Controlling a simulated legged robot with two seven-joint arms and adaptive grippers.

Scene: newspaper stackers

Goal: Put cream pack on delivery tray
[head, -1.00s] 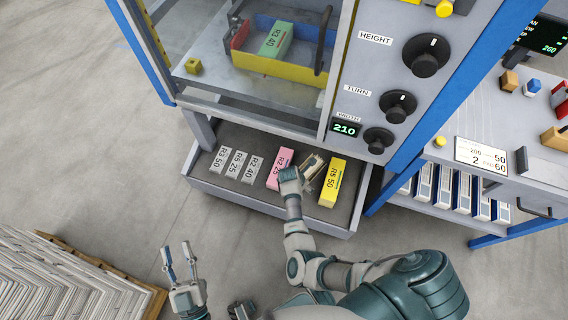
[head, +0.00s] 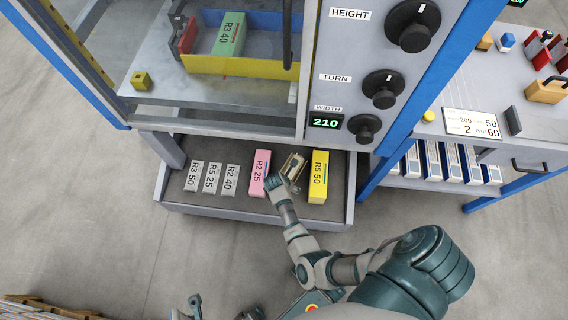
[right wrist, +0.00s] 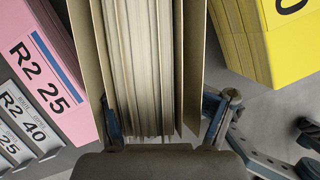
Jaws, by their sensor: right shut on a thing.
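The cream pack (head: 293,168) is a bundle of papers between cream boards, over the dark tray (head: 200,208) under the machine. It is slightly turned, between the pink R2 25 pack (head: 259,172) and the yellow R5 50 pack (head: 319,177). My right gripper (head: 280,184) is shut on its near end. In the right wrist view the pack (right wrist: 140,65) stands between the two fingers (right wrist: 165,112). Whether its underside touches the tray floor cannot be told. My left gripper (head: 186,308) is open and empty at the bottom edge, partly cut off.
Above are the machine's knobs (head: 384,90) and a yellow-walled bay with a green pack (head: 229,35). A side table (head: 470,160) with more packs below stands at right. A paper stack (head: 30,308) shows at bottom left.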

